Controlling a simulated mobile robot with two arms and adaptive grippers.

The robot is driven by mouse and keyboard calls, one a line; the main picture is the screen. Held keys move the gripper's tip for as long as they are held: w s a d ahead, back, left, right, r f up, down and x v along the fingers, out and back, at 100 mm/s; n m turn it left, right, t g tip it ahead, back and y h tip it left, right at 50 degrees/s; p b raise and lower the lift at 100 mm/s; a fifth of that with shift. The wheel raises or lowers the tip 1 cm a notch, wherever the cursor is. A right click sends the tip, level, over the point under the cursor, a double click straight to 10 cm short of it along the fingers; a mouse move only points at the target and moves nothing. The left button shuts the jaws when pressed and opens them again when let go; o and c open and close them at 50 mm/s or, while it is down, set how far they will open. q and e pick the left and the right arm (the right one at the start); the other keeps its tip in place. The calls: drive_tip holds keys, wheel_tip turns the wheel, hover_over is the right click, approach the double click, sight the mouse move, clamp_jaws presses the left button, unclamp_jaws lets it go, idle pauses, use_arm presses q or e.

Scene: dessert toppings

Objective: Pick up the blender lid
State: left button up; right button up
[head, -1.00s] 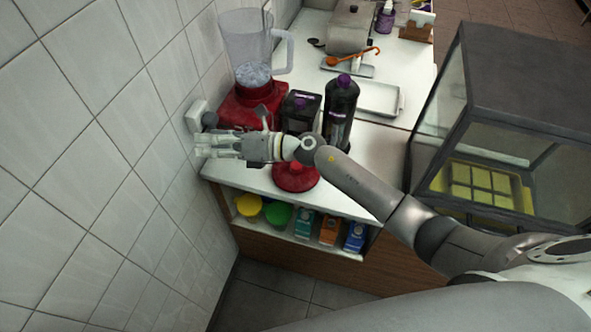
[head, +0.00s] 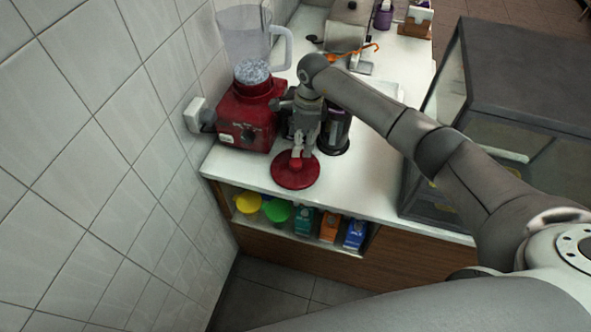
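The blender lid (head: 291,176) is a round red disc with a raised knob in its middle. It lies on the white counter near the front edge, in front of the bottles. My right gripper (head: 301,155) points down at the lid, with its fingertips at the knob. The fingers partly cover the knob, and I cannot tell whether they touch it or grip it. The red blender (head: 247,115) with its clear, handled jug (head: 246,40) stands behind and to the left of the lid. My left gripper is not in view.
A dark bottle (head: 336,135) stands close behind my gripper. A tiled wall (head: 100,150) bounds the left side, with a white socket (head: 197,113). A glass display case (head: 520,110) stands at the right. Cartons and coloured tubs sit on the shelf below.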

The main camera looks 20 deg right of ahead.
sight(296, 162)
drive_tip(key=f, duration=0.1)
drive_tip(key=f+b, duration=0.1)
drive_tip(key=f, duration=0.1)
drive_tip(key=shift+a+f, duration=0.25)
drive_tip(key=shift+f, duration=0.1)
drive_tip(key=shift+s+a+f+b, duration=0.15)
drive_tip(key=shift+f+b, duration=0.2)
drive_tip(key=shift+f, duration=0.2)
drive_tip(key=f, duration=0.1)
drive_tip(key=f+b, duration=0.1)
drive_tip(key=f, duration=0.2)
drive_tip(key=shift+a+b, duration=0.25)
drive_tip(key=shift+b, duration=0.15)
drive_tip(key=shift+r, duration=0.1)
drive_tip(key=c, duration=1.1)
drive_tip(key=shift+r, duration=0.1)
drive_tip(key=shift+c, duration=0.2)
